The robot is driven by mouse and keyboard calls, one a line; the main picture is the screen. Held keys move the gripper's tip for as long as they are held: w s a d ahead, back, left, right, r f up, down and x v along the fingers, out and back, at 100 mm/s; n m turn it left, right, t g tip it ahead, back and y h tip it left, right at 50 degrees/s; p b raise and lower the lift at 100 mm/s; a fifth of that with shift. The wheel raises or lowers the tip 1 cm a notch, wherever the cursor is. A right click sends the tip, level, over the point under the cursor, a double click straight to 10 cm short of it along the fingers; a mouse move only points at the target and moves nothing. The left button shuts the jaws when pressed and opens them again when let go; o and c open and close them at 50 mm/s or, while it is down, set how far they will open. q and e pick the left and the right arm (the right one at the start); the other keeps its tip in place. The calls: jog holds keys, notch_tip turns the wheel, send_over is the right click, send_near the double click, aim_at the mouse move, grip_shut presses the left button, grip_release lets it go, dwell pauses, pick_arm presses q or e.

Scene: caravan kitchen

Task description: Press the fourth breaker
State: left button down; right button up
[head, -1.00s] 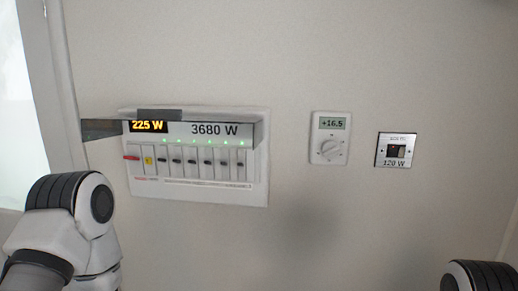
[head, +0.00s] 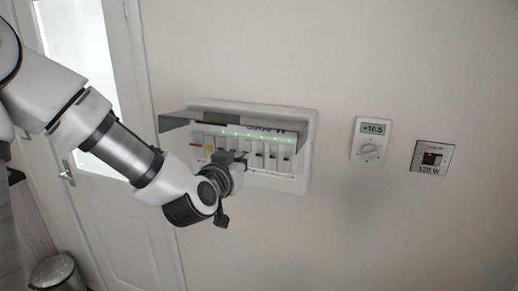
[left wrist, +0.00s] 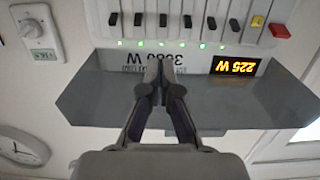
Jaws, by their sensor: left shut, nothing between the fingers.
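The breaker panel (head: 300,177) is a white box on the wall with a row of dark-levered breakers, and its grey cover (head: 186,124) is lifted. Red and yellow switches stand at the row's left end. The left wrist view is upside down, so the red switch (left wrist: 279,30) is at right there. Counting from beside the yellow switch (left wrist: 257,21), the fourth breaker (left wrist: 163,20) lines up with my fingertips. My left gripper (left wrist: 158,62) is shut and empty, in front of the panel; contact cannot be told. It hides part of the row in the head view (head: 240,157). My right gripper is out of view.
The lifted cover juts out above the breakers, close around my left fingers in the wrist view. A thermostat (head: 370,140) and a small 120 W socket plate (head: 432,158) are to the panel's right. A white door (head: 115,190) and a bin (head: 58,275) are at left.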

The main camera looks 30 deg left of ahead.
aim_at(261, 147)
pick_arm(q)
jog(key=p+x, duration=0.3)
jog(key=x, duration=0.7)
jog(key=shift+r, duration=0.1)
jog(key=shift+s+a, duration=0.1)
